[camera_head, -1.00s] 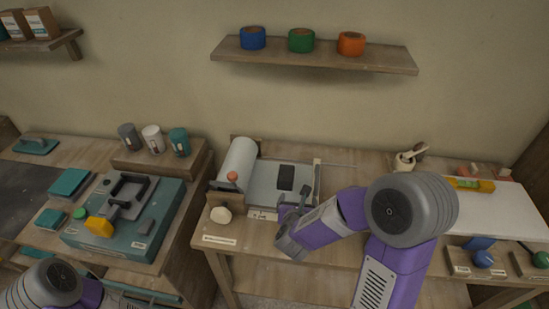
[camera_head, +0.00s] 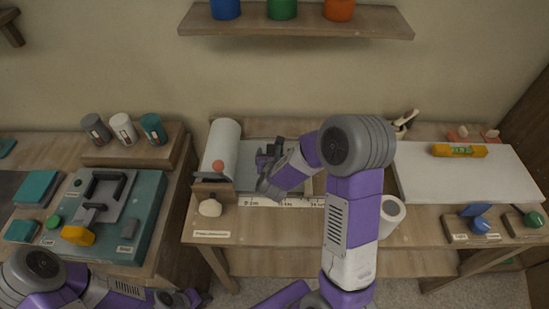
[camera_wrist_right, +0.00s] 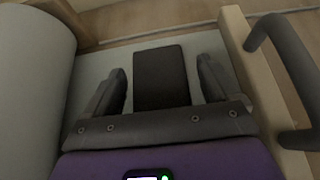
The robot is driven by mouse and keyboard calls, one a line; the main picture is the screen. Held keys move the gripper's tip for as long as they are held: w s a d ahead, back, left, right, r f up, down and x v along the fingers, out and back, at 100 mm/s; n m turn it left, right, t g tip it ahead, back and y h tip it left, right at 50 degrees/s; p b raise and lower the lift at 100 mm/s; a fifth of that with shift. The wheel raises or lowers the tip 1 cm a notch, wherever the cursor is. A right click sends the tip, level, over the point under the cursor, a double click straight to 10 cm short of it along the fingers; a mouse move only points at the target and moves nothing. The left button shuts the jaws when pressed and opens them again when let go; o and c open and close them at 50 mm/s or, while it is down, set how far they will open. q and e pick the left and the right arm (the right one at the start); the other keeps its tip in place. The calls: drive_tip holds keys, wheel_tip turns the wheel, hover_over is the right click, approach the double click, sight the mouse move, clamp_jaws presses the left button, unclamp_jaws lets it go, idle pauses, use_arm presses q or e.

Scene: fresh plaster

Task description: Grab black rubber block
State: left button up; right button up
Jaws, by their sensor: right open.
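The black rubber block (camera_wrist_right: 161,77) lies flat on a pale grey surface in the right wrist view, its long side running away from me. My right gripper (camera_wrist_right: 161,70) is open, with one finger on each side of the block's near part and a gap to each side. I cannot tell how far the fingers are above the surface. In the head view, my right gripper (camera_head: 267,160) is over the grey board beside the white roll and hides the block. My left gripper (camera_head: 180,299) is low at the bottom edge, too small and dark to read.
A teal case (camera_head: 148,215) is on the left bench; a white board (camera_head: 470,175) with a yellow level (camera_head: 459,150) is at right.

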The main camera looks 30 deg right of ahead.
drive_tip(key=c, duration=1.2)
